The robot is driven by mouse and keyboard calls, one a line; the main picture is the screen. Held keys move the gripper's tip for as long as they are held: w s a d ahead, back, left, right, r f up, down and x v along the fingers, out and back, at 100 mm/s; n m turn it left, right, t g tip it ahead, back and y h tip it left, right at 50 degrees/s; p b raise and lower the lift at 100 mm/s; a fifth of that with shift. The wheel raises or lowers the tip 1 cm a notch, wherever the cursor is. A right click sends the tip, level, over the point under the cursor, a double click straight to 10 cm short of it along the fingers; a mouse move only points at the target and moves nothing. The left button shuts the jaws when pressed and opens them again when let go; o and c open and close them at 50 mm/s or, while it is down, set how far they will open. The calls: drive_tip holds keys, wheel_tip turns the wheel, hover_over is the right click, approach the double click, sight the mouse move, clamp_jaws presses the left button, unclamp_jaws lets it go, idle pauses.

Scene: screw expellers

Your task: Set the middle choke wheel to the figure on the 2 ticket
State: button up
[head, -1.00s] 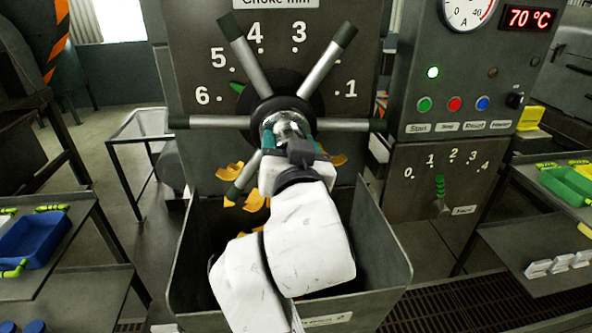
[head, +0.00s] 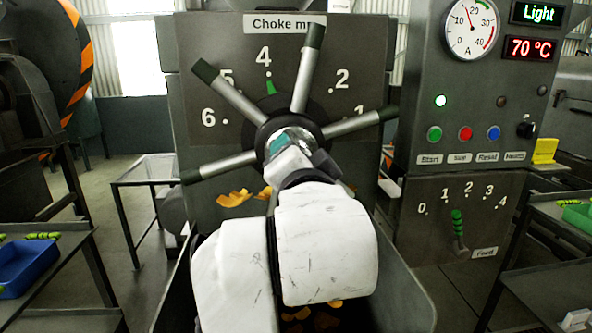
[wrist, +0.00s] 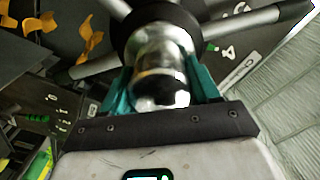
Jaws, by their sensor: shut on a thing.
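The choke wheel (head: 301,83) has a dark hub, long metal spokes with dark tips, and a plate behind it titled "Choke mm". Its green pointer (head: 270,88) stands just under the figure 4 on the dial. Figures 6, 5, 4, 2 and 1 show, some partly covered; a spoke hides the 3. My gripper (head: 287,143) is shut on the shiny hub knob at the wheel's centre. In the wrist view, the teal fingers of my gripper (wrist: 160,86) flank this knob (wrist: 160,50). No ticket is seen in these frames.
A bin (head: 405,275) with orange pieces stands below the wheel. To the right is a control panel (head: 470,110) with a gauge, a "Light" display, a 70 °C display and buttons. The green Feed lever (head: 457,222) sits below it. Shelves stand at both sides.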

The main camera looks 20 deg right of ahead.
idle(0.5)
drive_tip(key=o, duration=1.5)
drive_tip(key=shift+c, duration=0.2)
drive_tip(key=b+v, duration=0.1)
drive_tip(key=v, duration=0.9)
drive_tip(key=shift+s, duration=0.4)
drive_tip(key=shift+a, duration=0.1)
